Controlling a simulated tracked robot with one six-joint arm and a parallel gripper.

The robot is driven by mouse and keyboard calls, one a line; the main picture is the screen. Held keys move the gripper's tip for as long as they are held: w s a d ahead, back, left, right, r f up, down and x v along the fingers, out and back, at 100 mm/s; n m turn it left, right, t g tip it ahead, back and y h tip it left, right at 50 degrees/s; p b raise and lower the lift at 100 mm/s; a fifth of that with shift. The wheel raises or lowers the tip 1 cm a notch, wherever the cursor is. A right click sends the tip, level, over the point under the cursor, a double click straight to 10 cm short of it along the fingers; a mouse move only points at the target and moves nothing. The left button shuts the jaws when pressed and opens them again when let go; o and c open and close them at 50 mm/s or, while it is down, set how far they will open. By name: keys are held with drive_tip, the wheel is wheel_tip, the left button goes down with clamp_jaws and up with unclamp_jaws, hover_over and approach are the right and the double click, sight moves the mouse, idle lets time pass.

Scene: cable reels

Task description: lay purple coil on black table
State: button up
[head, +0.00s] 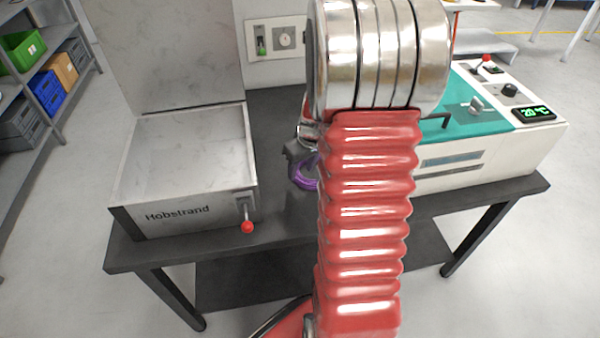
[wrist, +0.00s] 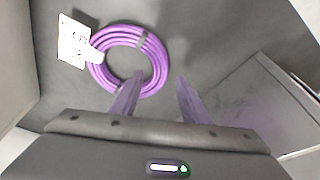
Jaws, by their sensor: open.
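The purple coil (wrist: 158,60) is a ring of cable with a white tag and appears to lie flat on the black table (wrist: 225,40) in the wrist view. In the head view, part of the coil (head: 303,184) shows left of my red arm sleeve, on the black table (head: 275,110); the rest is hidden. In the head view my arm hides most of the gripper.
A pale open-lidded box (head: 185,150) marked Hobstrand, with a red-knobbed lever, stands on the table's left. A white and teal machine (head: 490,150) with a display stands on the right. A wall panel (head: 277,38) is behind.

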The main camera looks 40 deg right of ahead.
drive_tip(key=v, duration=0.8)
drive_tip(key=shift+r, duration=0.2)
idle(0.4)
drive_tip(key=s+a+r+t, duration=0.1)
drive_tip(key=a+r, duration=0.3)
drive_tip(key=a, duration=0.4)
drive_tip(key=s+a+r, duration=0.2)
drive_tip(key=a+r, duration=0.3)
drive_tip(key=a, duration=0.2)
drive_tip(key=s+a+r+n+t, duration=0.1)
drive_tip(key=s+a+r, duration=0.2)
drive_tip(key=s+a, duration=0.7)
drive_tip(key=a, duration=0.3)
drive_tip(key=shift+r+y, duration=0.3)
drive_tip(key=shift+r, duration=0.1)
drive_tip(key=shift+c, duration=0.3)
